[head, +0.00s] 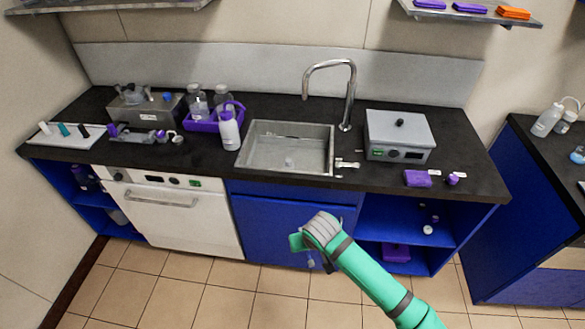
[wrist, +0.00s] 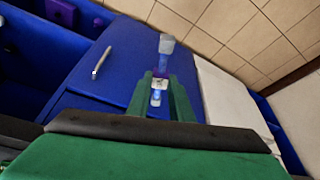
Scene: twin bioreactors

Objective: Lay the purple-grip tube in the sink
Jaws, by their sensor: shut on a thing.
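My gripper (head: 308,252) is low in front of the blue cabinet door under the sink, below the counter top. In the wrist view its two green fingers (wrist: 164,98) are shut on a small tube (wrist: 166,44). The tube has a pale, see-through end beyond the fingers and a purplish-blue part near them. In the head view the tube is mostly hidden by my gripper. The grey sink (head: 258,160) is set in the dark counter, above and behind my gripper. A small pale spot shows on its floor, too small to identify.
A curved tap (head: 349,100) stands behind the sink's right end. A purple tray with bottles (head: 203,122) is left of the sink, and a grey lidded box (head: 399,130) is right. A white dishwasher (head: 170,215) and open blue shelves (head: 400,222) flank the cabinet door (head: 285,225).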

